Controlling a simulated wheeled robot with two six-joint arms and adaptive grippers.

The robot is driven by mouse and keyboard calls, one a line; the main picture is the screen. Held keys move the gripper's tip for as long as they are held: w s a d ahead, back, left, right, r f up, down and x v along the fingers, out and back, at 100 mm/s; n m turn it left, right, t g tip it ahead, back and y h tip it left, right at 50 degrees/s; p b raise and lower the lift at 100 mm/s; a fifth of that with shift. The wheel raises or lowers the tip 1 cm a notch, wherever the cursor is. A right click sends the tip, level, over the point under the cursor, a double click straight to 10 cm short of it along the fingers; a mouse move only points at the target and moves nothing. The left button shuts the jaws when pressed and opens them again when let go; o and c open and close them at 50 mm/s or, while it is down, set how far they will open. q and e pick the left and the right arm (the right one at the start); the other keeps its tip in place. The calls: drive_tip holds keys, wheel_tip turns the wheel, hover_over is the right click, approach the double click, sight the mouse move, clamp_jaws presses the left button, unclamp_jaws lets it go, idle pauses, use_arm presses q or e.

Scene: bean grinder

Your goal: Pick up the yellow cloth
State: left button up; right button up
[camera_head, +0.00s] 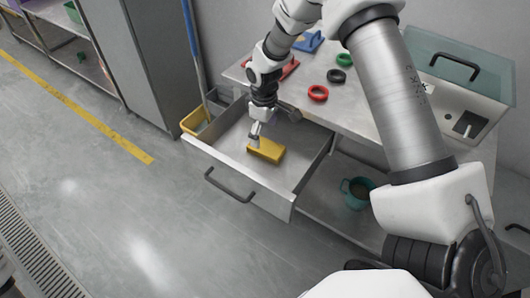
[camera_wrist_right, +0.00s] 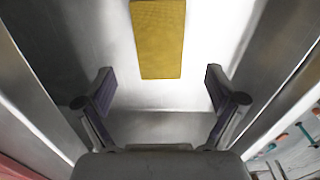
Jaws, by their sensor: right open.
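The yellow cloth (camera_head: 266,150) is a folded rectangular block lying on the floor of the open drawer (camera_head: 226,158). In the right wrist view the cloth (camera_wrist_right: 158,40) is at the top middle, ahead of the fingers and centred between them. My right gripper (camera_head: 256,137) reaches down into the drawer at the cloth's back left end. In the wrist view my right gripper (camera_wrist_right: 159,85) is open and empty, its two fingers wide apart. Whether the fingertips touch the drawer floor cannot be told. My left gripper is not in view.
The drawer walls stand close on both sides of the gripper. Above is a metal table with a red ring (camera_head: 318,93), a green ring (camera_head: 344,60) and a black ring (camera_head: 336,76). A teal cup (camera_head: 356,192) stands on the lower shelf. A yellow bucket (camera_head: 194,121) is left of the drawer.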

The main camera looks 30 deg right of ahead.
sight(266, 146)
drive_tip(key=f, duration=0.5)
drive_tip(key=shift+s+d+f+p, duration=0.1)
drive_tip(key=shift+s+d+p, duration=0.1)
drive_tip(key=shift+p, duration=0.1)
drive_tip(key=shift+w+f, duration=0.1)
drive_tip(key=shift+f, duration=0.35)
drive_tip(key=shift+r, duration=0.1)
drive_tip(key=c, duration=1.2)
wheel_tip(266, 146, up, 10)
